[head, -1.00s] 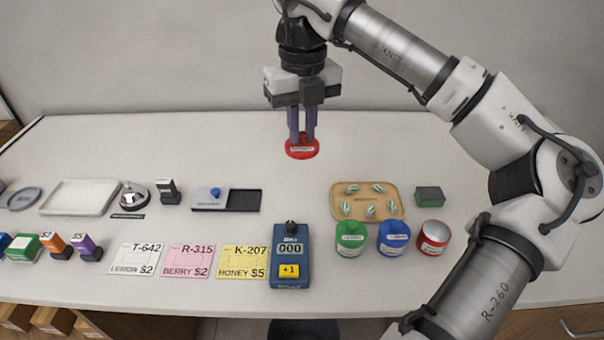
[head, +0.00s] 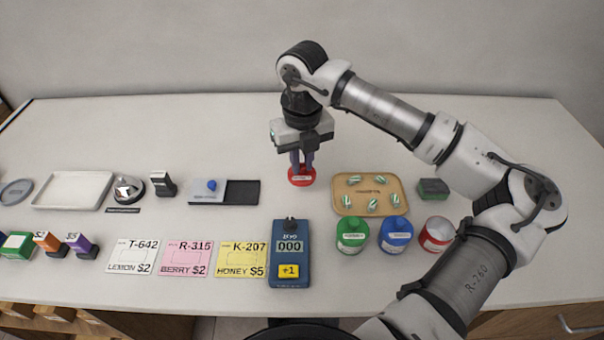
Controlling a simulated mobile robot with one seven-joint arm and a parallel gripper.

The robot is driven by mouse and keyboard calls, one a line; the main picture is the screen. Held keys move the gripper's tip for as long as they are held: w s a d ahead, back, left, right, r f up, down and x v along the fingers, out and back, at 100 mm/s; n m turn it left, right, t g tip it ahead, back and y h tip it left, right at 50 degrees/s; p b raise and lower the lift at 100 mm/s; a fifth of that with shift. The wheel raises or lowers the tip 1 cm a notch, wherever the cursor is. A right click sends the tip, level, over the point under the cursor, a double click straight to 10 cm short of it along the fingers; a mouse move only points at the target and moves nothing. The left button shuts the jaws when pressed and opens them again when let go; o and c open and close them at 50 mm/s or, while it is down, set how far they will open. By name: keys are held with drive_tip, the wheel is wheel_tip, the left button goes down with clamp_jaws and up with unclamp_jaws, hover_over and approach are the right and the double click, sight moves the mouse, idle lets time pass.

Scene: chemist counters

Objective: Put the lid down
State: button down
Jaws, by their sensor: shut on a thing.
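The red lid (head: 302,178) has a white label on its top. A red jar (head: 436,235) stands at the right beside a blue jar (head: 394,236) and a green jar (head: 352,237).
The wooden tray (head: 339,203) holds several striped candies. A blue counter device (head: 290,265) stands in front, beside the yellow card (head: 242,260). A dark tray with a blue knob (head: 211,185) lies to the left. The counter behind my gripper is clear.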

sight(302, 172)
wheel_tip(302, 172, down, 6)
drive_tip(key=shift+r+p, duration=0.1)
drive_tip(key=shift+p, duration=0.4)
drive_tip(key=shift+f+b, duration=0.25)
drive_tip(key=shift+b, duration=0.1)
drive_tip(key=c, duration=1.4)
unclamp_jaws()
drive_tip(key=shift+r, duration=0.1)
drive_tip(key=shift+r+p, duration=0.1)
drive_tip(key=shift+p, duration=0.2)
wheel_tip(302, 172, up, 12)
drive_tip(key=b, duration=0.3)
drive_tip(key=shift+r, duration=0.1)
